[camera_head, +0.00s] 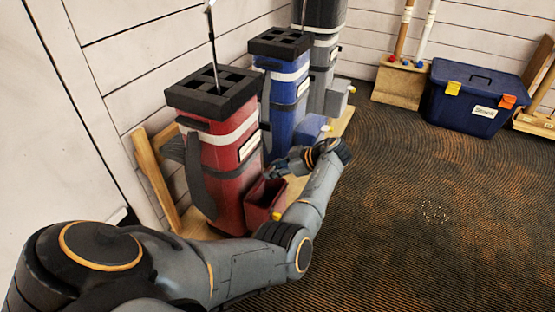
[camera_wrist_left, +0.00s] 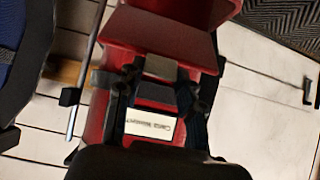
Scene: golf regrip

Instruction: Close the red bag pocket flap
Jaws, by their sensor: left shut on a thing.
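The red golf bag (camera_head: 222,165) stands upright by the wall in the head view. Its red side pocket (camera_head: 263,203) juts from the lower front, with a dark opening on top and a yellow knob (camera_head: 276,215). My left gripper (camera_head: 275,171) is just above the pocket, close to the bag's front. In the left wrist view, the fingers (camera_wrist_left: 160,78) are shut on the grey tab (camera_wrist_left: 160,67) at the edge of the red pocket flap (camera_wrist_left: 158,32). The flap is raised from the opening. A white name label (camera_wrist_left: 152,127) shows beyond the fingers. My right gripper is not in view.
A blue golf bag (camera_head: 283,92) and a grey one (camera_head: 322,50) stand behind the red bag on a wooden stand (camera_head: 158,182). A blue storage box (camera_head: 470,100) sits at the back right.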

